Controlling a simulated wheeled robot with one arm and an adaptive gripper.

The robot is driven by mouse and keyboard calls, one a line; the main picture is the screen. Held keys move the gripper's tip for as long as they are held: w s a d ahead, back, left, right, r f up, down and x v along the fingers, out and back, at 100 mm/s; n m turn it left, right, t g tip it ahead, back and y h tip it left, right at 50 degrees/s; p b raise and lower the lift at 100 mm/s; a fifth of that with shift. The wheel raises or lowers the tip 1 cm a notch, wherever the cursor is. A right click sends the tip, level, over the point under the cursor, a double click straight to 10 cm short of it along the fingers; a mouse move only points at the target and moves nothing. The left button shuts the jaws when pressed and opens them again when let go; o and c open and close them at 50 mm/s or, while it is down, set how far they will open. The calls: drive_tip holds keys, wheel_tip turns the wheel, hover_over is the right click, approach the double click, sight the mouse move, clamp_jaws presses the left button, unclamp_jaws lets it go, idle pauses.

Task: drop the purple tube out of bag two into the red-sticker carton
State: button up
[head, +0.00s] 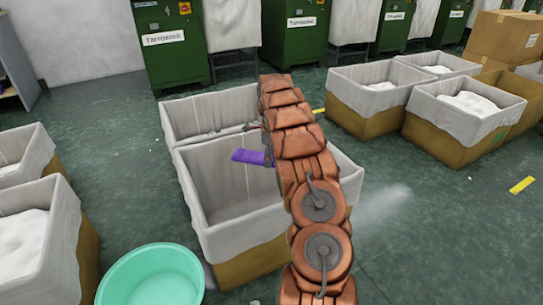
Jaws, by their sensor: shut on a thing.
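A purple tube (248,157) sticks out to the left from behind my arm, over a carton lined with pale cloth (221,243). My gripper (268,156) is mostly hidden behind my orange arm; it is shut on the tube's right end. The tube lies roughly level and appears above the carton's open top. I see no red sticker on this carton; its right side is partly hidden by my arm. Bag two cannot be made out.
Another lined carton (190,103) stands just behind. More cartons stand at the left and right; one on the right (452,148) bears a green mark. A teal basin (150,278) sits in front. Green machines (176,60) line the back.

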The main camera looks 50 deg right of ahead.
drive_tip(key=shift+f, duration=0.5)
drive_tip(key=o, duration=1)
drive_tip(key=shift+r, duration=0.1)
wheel_tip(320, 180, up, 12)
idle(0.5)
